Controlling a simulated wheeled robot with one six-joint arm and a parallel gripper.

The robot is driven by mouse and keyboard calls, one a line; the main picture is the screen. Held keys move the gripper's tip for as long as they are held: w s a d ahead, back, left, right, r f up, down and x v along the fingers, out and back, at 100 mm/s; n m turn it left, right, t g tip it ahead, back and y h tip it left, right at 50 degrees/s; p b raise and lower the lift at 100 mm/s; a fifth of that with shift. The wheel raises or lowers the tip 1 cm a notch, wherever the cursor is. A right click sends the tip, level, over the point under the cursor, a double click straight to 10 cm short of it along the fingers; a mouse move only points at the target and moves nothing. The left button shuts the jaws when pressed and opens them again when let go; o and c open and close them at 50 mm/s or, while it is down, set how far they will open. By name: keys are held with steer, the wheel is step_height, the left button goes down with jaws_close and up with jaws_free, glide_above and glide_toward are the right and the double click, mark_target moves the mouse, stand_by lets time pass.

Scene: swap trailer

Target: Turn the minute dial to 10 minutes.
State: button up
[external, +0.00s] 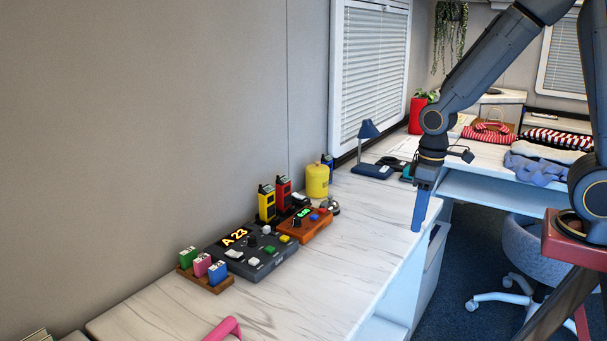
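An orange box (318,230) with a small green display sits on the white marbled counter. A small dark knob (297,222) shows on its top, with a blue button to the right. Whether this knob is the minute dial, and where it points, is too small to tell. A dark grey console (272,265) with an amber "A 23" display stands just left of the orange box; it also has knobs and coloured buttons. My gripper (416,226) points down near the counter's right edge, well right of both boxes and apart from them. Its blue fingers look like one narrow shape.
Yellow (266,204) and red (284,193) handheld radios stand behind the boxes, near a yellow canister (317,181). A silver bell (332,207) is right of the orange box. A blue lamp (370,150) stands farther back. Bare counter (365,225) lies between boxes and gripper.

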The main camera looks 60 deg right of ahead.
steer(key=w+a+r+n+t+y+p, duration=0.15)
steer(key=w+n+p, duration=0.25)
steer(key=w, duration=1.3)
steer(key=n+t+y+p, duration=0.1)
steer(key=n+p, duration=0.3)
steer(key=p, duration=0.1)
glide_toward(297, 218)
steer(key=f, duration=0.1)
steer(key=shift+p+x, duration=0.85)
steer(key=shift+x, duration=2.85)
steer(key=shift+w, duration=0.15)
jaws_close()
steer(key=shift+a, duration=0.1)
